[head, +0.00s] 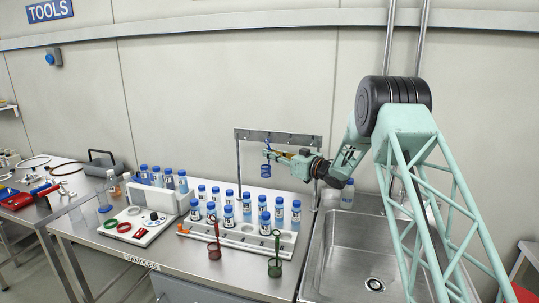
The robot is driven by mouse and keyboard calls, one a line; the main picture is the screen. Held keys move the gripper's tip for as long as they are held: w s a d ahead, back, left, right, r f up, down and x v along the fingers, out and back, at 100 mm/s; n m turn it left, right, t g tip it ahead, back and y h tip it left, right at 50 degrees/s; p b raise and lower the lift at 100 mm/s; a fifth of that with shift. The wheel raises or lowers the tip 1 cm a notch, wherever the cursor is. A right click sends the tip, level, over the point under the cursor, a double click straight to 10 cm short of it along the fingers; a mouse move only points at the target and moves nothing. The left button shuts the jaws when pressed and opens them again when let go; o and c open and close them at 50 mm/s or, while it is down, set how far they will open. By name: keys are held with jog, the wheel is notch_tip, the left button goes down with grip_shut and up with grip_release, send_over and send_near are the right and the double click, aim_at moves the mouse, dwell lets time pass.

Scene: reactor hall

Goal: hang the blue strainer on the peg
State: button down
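The blue strainer (266,170) hangs upright from my gripper (270,154), in front of the peg rail. My gripper reaches in from the right and appears shut on the strainer's handle. The strainer's ring end is up and its cup end is down. The grey peg rail (292,139) stands on posts at the back of the bench, with small pegs along its bar. The strainer's top is close to the bar's height; I cannot tell whether it touches a peg.
A white rack (240,238) of blue-capped vials stands in front of the rail. A red strainer (214,243) and a green strainer (275,258) stand at the bench front. A sink (350,255) lies right. A tray (137,226) with colored rings lies left.

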jog(key=c, duration=2.7)
grip_release()
jog(key=shift+v, duration=6.05)
